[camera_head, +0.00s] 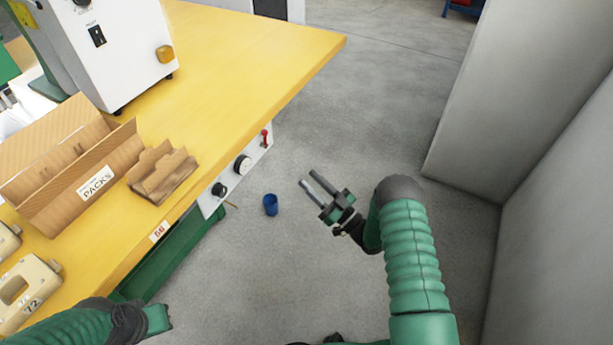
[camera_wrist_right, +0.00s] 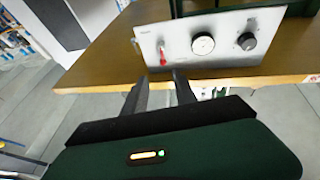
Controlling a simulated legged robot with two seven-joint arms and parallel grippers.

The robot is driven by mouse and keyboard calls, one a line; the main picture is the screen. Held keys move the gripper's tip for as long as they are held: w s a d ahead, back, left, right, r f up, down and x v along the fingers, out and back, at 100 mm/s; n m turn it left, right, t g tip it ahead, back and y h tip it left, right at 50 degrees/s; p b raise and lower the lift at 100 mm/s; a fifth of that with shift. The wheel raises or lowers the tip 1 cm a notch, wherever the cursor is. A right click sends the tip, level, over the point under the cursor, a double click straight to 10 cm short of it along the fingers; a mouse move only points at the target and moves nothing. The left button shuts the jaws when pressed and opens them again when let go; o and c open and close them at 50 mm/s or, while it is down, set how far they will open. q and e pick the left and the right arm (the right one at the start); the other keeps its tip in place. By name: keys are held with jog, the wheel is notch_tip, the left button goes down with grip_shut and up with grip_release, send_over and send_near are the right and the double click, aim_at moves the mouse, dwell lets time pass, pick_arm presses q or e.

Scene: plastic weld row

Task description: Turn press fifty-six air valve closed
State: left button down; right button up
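A grey-white panel (camera_head: 213,204) hangs under the front edge of the yellow table. A red-handled lever (camera_head: 265,137), the likely air valve, is at its far end; a round white gauge (camera_head: 242,165) and a black knob (camera_head: 219,189) are nearer. The wrist view also shows the red lever (camera_wrist_right: 162,54), the gauge (camera_wrist_right: 203,43) and the knob (camera_wrist_right: 247,41). My right gripper (camera_head: 308,177) is open and empty, to the right of the panel and apart from it. In the wrist view its fingertips (camera_wrist_right: 161,75) are below the lever. My left gripper's fingers are hidden or out of frame.
The table (camera_head: 240,62) carries a white machine (camera_head: 110,45), a cardboard box marked PACKS (camera_head: 80,205) and pale numbered blocks (camera_head: 28,292). A small numbered label (camera_head: 158,232) is on its edge. A blue cup (camera_head: 270,205) is below. Grey cabinets (camera_head: 490,100) stand right; floor between is clear.

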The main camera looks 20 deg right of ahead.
aim_at(265, 139)
notch_tip(265, 139, up, 8)
jog(key=s+g+h+p, duration=0.1)
jog(key=g+h+p, duration=0.1)
jog(key=g+p, duration=0.2)
jog(key=b+x, duration=0.6)
jog(key=x, duration=1)
jog(key=shift+w+a+f+m, duration=0.2)
jog(key=shift+f+m, duration=0.1)
jog(key=shift+m, duration=0.1)
grip_shut()
